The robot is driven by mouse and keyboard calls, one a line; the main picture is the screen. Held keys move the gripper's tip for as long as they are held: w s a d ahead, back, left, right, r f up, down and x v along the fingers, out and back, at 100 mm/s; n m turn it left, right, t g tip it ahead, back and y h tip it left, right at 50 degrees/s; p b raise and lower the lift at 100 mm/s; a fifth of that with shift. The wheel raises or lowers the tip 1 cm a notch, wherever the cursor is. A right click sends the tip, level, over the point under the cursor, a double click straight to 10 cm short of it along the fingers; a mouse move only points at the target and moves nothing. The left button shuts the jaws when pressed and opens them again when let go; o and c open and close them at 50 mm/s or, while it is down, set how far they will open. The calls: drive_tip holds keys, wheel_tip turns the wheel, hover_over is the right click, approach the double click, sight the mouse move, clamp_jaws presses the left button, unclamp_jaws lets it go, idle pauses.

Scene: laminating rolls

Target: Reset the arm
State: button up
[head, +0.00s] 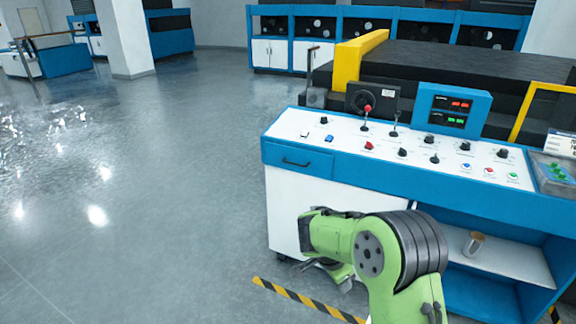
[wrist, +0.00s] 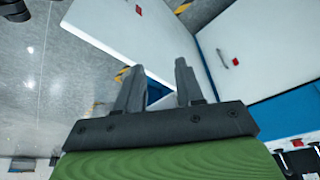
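My green arm is bent in front of the control console (head: 375,161) in the head view. My gripper is mostly hidden behind the arm there. In the wrist view my gripper (wrist: 158,82) has its two dark fingers apart, with nothing between them. Beyond the fingers are white cabinet panels (wrist: 232,48) and a strip of blue.
The console top carries several knobs, levers and buttons, and a blue display box (head: 453,108). A metal cup (head: 474,243) stands on the open shelf at right. Yellow-black tape (head: 305,299) marks the floor.

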drive_tip(key=s+d+r+n+t+y+p, duration=0.1)
drive_tip(key=s+r+n+p, duration=0.15)
drive_tip(key=s+r, duration=0.55)
drive_tip(key=s+d+r+n+t+p, duration=0.15)
drive_tip(key=s+r+n, duration=0.3)
drive_tip(key=r, duration=0.75)
drive_tip(key=s+r+n+y, duration=0.1)
drive_tip(key=s+r+n, duration=0.1)
drive_tip(key=s, duration=0.6)
drive_tip(key=s+r+n+y+p, duration=0.1)
drive_tip(key=s+r+n, duration=0.1)
drive_tip(key=s+n, duration=0.2)
drive_tip(key=s+t, duration=0.1)
drive_tip(key=s, duration=0.2)
drive_tip(key=shift+s+a+r, duration=0.3)
drive_tip(key=shift+s+a, duration=0.05)
drive_tip(key=shift+s, duration=0.05)
